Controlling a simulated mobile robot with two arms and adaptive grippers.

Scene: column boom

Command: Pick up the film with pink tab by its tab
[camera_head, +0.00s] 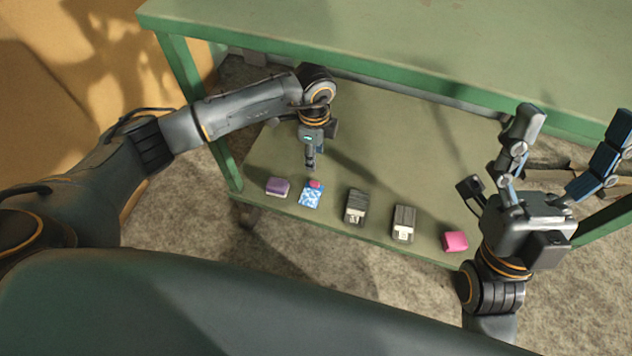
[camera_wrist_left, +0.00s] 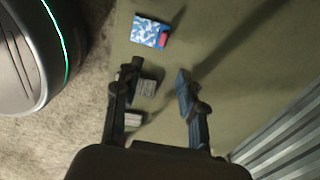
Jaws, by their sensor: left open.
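The film (camera_head: 311,197) is a blue and white patterned square lying flat near the front edge of the lower green shelf. Its pink tab (camera_head: 315,184) is on the far side, towards my left gripper (camera_head: 310,164). That gripper points down just beyond the tab, apart from it as far as I can tell. In the left wrist view the film (camera_wrist_left: 148,31) and its tab (camera_wrist_left: 164,40) lie past the fingertips of the open, empty left gripper (camera_wrist_left: 160,71). My right gripper (camera_head: 575,120) is raised at the right, fingers spread wide and empty.
A purple block (camera_head: 277,187) sits left of the film. Two grey blocks (camera_head: 356,206) (camera_head: 404,223) and a pink block (camera_head: 455,241) sit to its right along the edge. The green upper top (camera_head: 400,38) overhangs the shelf's back. Mid-shelf is clear.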

